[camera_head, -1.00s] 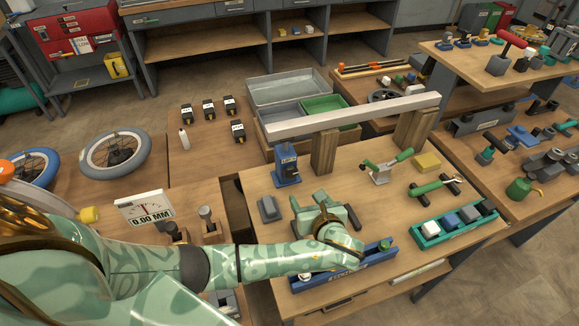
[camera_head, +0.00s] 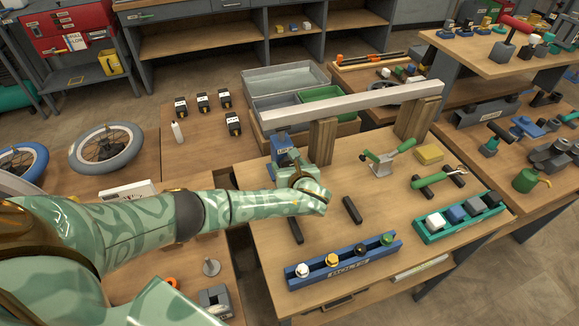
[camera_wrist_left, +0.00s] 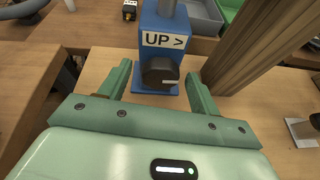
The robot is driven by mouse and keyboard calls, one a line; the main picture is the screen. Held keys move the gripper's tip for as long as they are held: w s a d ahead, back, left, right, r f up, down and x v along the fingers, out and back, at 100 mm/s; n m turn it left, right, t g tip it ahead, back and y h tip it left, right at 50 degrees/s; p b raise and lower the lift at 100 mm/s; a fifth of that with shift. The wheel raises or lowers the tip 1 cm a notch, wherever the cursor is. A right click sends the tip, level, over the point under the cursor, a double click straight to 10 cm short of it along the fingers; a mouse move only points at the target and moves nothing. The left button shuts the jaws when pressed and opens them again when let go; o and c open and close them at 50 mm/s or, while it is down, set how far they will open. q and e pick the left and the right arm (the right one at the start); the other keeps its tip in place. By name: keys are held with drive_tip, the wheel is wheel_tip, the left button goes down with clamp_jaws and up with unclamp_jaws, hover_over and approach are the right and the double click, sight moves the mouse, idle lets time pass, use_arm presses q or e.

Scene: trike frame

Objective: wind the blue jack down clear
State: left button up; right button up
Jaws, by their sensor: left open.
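The blue jack (camera_head: 281,143) stands on the workbench under the left part of the pale beam (camera_head: 350,102), beside a wooden block. In the left wrist view, the jack (camera_wrist_left: 150,22) is straight ahead, with a white "UP >" label and a dark round knob (camera_wrist_left: 160,72) low on its face. My left gripper (camera_wrist_left: 159,72) is open, with one finger on each side of the knob and no visible grip. In the head view, my left gripper (camera_head: 290,166) partly hides the jack. I cannot tell whether the jack's top touches the beam. The right gripper is out of view.
Two wooden blocks (camera_head: 322,142) support the beam. A blue bolt rack (camera_head: 345,263) lies at the bench front, a green tray (camera_head: 460,229) to its right. A green-handled clamp (camera_head: 385,160) stands right of the jack. The gauge (camera_head: 125,190) is mostly hidden by my arm.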

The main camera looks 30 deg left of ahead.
use_arm(q)
drive_tip(key=c, duration=1)
drive_tip(key=shift+s+n+t+h+p, duration=0.1)
drive_tip(key=shift+n+t+h+p, duration=0.25)
drive_tip(key=shift+n+p, duration=0.35)
drive_tip(key=shift+n+t+h, duration=0.25)
drive_tip(key=shift+n+t, duration=0.1)
drive_tip(key=shift+n, duration=0.15)
drive_tip(key=shift+s+f+n+t, duration=0.15)
drive_tip(key=shift+n+t, duration=0.15)
drive_tip(key=shift+n, duration=0.4)
drive_tip(key=shift+a+n+t+h, duration=0.1)
drive_tip(key=shift+n+t+h, duration=0.2)
drive_tip(key=shift+n+t, duration=0.15)
